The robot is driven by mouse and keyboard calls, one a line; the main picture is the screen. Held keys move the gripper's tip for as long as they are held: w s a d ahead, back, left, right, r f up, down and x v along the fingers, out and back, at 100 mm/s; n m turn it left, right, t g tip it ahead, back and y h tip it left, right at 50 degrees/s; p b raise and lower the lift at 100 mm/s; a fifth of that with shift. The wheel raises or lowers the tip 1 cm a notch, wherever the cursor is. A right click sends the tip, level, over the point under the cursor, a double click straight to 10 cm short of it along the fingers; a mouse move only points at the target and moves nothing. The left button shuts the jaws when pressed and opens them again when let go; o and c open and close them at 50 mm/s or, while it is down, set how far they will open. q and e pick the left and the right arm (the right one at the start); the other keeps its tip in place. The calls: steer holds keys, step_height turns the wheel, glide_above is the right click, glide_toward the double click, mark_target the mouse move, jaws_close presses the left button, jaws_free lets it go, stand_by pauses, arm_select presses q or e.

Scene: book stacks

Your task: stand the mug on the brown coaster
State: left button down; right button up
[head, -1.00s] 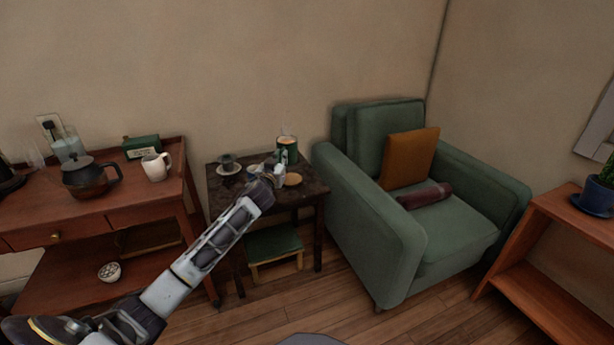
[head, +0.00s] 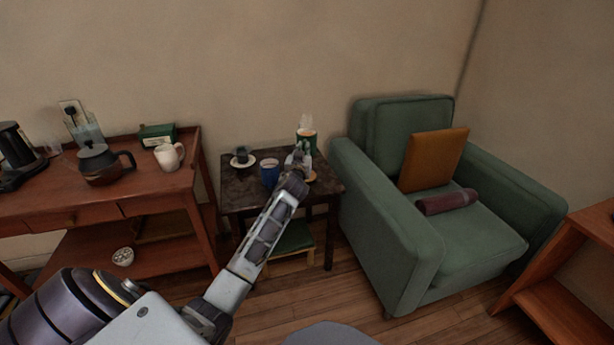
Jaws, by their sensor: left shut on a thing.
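A blue mug (head: 269,173) shows upright at the front of the small dark side table (head: 235,195), just left of my left gripper (head: 298,158). The gripper is shut, apparently on the mug; the contact is hard to make out. Whether the mug's base touches the tabletop is unclear. The brown coaster (head: 312,177) lies on the table just right of the gripper, which hides part of it. My right gripper is not in view.
A green cup (head: 306,142) stands behind the gripper, and a small dark cup on a saucer (head: 243,161) at the back left. A green armchair (head: 395,235) stands close on the right. A wooden cabinet (head: 150,200) on the left holds a white mug (head: 168,157) and a teapot (head: 100,165).

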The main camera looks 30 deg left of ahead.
arm_select(q)
steer(key=shift+a+f, duration=0.15)
steer(key=shift+a, duration=0.05)
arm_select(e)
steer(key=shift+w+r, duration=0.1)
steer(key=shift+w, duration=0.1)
arm_select(q)
steer(key=shift+s+f, duration=0.1)
